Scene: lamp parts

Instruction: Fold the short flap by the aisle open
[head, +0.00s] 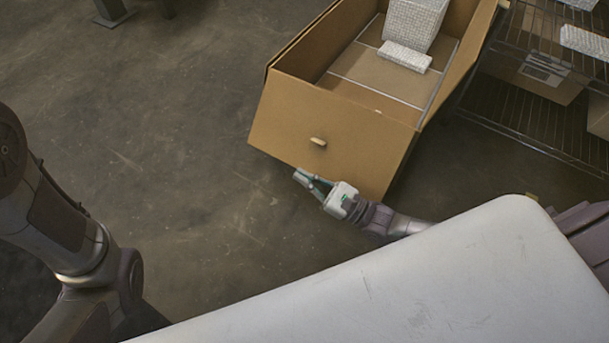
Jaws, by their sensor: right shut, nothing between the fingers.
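An open cardboard box (436,112) stands at the upper middle, its short end toward me. On this end a broad tan panel, the short flap (290,118), slopes down and outward from the rim, with a small pale oblong tab or slot in its middle. The flap does not cover the opening. I cannot tell how flat it lies against the wall behind. My right gripper (301,176) is shut and empty, just below the panel's lower edge; contact cannot be made out. My left arm shows at the left, but its gripper is out of view.
White textured blocks (405,57) lie inside the box. A wire shelf rack (540,125) with cartons stands close on the right. The concrete floor (180,130) left of the box is clear. A pale smooth surface fills the lower right.

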